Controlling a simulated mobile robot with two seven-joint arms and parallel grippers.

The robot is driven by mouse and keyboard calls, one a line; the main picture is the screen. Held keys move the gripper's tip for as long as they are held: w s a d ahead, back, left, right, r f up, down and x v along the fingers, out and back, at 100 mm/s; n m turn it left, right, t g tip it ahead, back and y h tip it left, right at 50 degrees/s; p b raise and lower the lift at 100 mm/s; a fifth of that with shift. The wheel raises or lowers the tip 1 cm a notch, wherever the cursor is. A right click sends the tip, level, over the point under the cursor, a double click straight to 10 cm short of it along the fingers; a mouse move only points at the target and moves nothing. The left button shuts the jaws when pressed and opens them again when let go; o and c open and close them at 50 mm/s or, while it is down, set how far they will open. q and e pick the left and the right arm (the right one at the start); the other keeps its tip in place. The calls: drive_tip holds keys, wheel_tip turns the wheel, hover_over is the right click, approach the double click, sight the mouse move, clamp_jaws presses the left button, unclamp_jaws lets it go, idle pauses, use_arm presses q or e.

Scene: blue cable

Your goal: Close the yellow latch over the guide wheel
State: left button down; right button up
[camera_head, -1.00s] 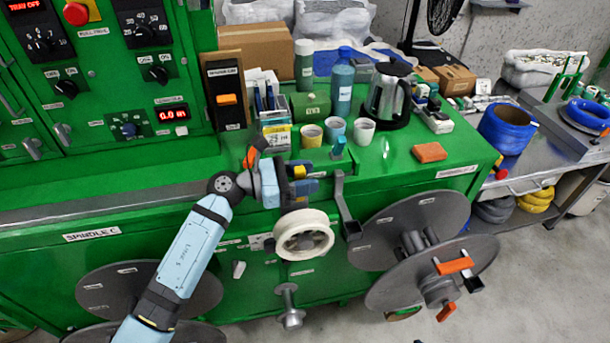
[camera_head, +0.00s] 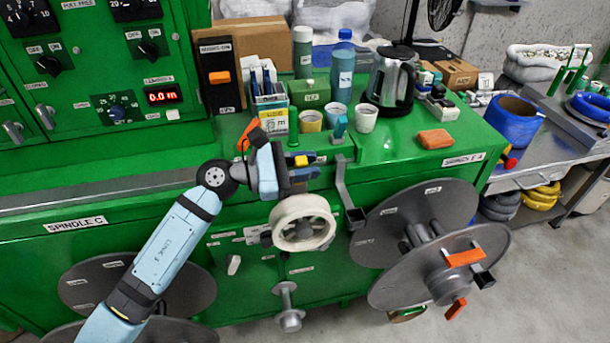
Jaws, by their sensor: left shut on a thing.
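The white guide wheel (camera_head: 302,223) is mounted on the front of the green machine, just below my left gripper. My left gripper (camera_head: 306,171) is at the machine's front edge, its fingers pointing right. A small yellow part, which looks like the yellow latch (camera_head: 301,160), shows at its fingers, above the wheel and not over its face. The gripper is shut on it, though the fingers hide most of the part and the exact hold is unclear. My right gripper is not in view.
A grey bracket (camera_head: 343,190) stands close to the right of my left gripper. Large grey reels (camera_head: 438,215) are at the lower right. Cups, bottles and a kettle (camera_head: 391,82) crowd the machine top behind. An orange block (camera_head: 435,139) lies at the right.

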use_arm(q)
drive_tip(key=m+b, duration=0.1)
drive_tip(key=b, duration=0.1)
drive_tip(key=s+f+m+b, duration=0.1)
drive_tip(key=b, duration=0.1)
drive_tip(key=shift+d+f, duration=0.1)
drive_tip(key=shift+d, duration=0.1)
drive_tip(key=shift+s+m, duration=0.15)
drive_tip(key=shift+m, duration=0.25)
drive_tip(key=shift+s+b, duration=0.1)
drive_tip(key=shift+b, duration=0.4)
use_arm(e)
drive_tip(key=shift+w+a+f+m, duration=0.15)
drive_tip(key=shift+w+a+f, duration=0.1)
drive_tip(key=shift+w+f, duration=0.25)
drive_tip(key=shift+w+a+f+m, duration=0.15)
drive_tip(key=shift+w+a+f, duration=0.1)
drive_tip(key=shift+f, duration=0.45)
use_arm(q)
drive_tip(key=shift+m, duration=0.3)
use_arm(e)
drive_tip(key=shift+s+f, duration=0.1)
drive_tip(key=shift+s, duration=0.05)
use_arm(q)
drive_tip(key=c, duration=1)
unclamp_jaws()
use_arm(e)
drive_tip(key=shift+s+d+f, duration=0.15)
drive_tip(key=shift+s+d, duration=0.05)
